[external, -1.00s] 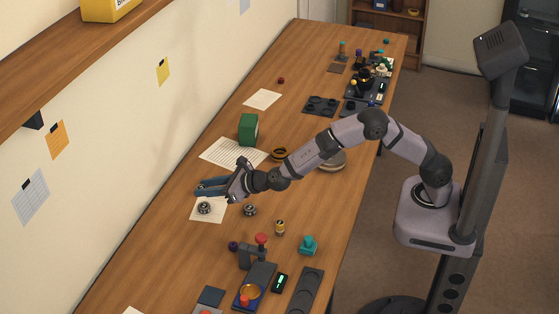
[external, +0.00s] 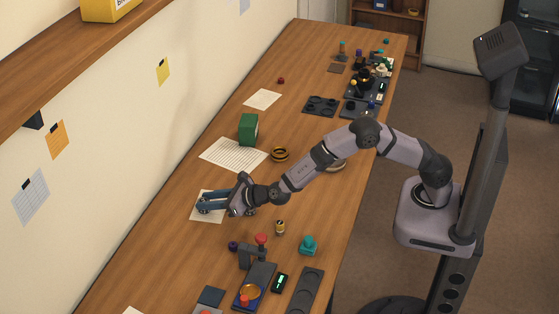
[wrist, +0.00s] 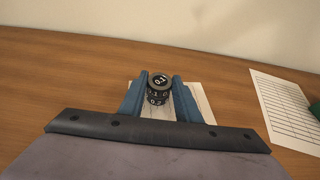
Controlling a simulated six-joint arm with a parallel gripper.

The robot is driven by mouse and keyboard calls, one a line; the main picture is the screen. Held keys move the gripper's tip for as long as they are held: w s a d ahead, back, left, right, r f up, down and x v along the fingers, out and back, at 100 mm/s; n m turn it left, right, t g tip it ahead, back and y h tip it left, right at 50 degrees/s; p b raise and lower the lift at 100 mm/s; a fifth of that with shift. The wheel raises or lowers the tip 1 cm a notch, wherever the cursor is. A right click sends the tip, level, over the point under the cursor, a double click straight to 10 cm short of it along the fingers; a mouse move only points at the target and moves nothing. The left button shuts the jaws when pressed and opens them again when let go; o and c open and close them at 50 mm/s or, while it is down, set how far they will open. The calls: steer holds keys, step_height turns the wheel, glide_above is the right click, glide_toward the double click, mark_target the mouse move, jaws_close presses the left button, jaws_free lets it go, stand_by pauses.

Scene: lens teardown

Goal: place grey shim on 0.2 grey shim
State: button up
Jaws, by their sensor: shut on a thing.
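My gripper (external: 205,203) is low over a white sheet on the table, its blue fingers pointing left. In the wrist view my gripper (wrist: 160,84) has its fingers on either side of a dark grey round shim (wrist: 160,79) marked 0.1, and is shut on it. A second dark round shim (wrist: 156,100) marked 0.2 shows just below it in that view, close to it. I cannot tell whether the two touch. In the external view the fingers hide most of both shims.
The white sheet (external: 222,215) lies under the fingers. A lined sheet (external: 235,155), a green block (external: 248,130) and a black-and-yellow ring (external: 280,155) lie farther up the table. A small yellow-and-black part (external: 280,228) and a red-topped stand (external: 260,243) are nearer the front.

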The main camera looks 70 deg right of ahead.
steer(key=shift+f, duration=0.2)
steer(key=o, duration=1.1)
steer(key=shift+c, duration=0.2)
steer(key=shift+r, duration=0.1)
steer(key=shift+r, duration=0.1)
steer(key=shift+s, duration=0.15)
steer(key=b+v, duration=0.2)
steer(key=v, duration=0.9)
steer(key=shift+s+r, duration=0.25)
steer(key=shift+s, duration=0.1)
